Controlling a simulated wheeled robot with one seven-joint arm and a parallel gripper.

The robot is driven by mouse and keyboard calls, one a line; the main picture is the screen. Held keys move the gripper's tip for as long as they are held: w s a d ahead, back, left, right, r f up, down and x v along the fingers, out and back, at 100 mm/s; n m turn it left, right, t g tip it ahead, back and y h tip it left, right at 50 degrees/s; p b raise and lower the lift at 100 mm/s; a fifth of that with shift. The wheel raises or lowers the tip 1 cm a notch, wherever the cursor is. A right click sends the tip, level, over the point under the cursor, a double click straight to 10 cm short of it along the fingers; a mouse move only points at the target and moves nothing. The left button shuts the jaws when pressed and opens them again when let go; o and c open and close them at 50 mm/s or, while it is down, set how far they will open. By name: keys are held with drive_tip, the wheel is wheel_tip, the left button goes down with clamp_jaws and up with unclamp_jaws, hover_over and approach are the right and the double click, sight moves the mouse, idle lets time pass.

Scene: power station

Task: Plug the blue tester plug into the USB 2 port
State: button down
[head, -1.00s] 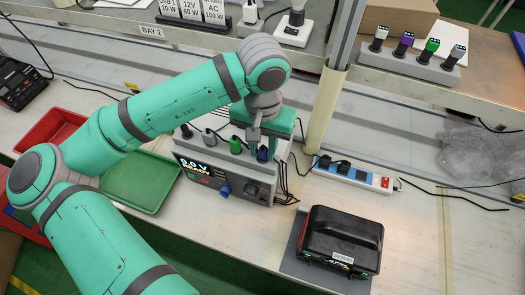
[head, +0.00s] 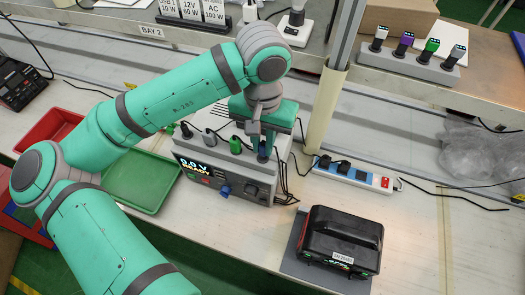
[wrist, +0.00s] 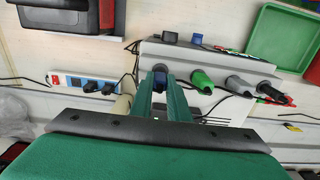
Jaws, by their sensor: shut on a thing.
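The blue tester plug (head: 263,152) is at the right end of the row of plugs on top of the grey tester (head: 222,172). My gripper (head: 262,146) points down and is shut on this plug. A black power unit (head: 342,238) stands on a grey mat at the front right. The USB 2 port cannot be made out in either view.
Green, grey and black plugs stand left of the blue one; the green plug (head: 235,145) is nearest. A white power strip (head: 352,175), cables and a pole (head: 325,110) are to the right. A green tray (head: 145,182) lies left. An upper shelf runs behind.

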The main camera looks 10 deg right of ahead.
sight(263, 144)
drive_tip(key=shift+r, duration=2.05)
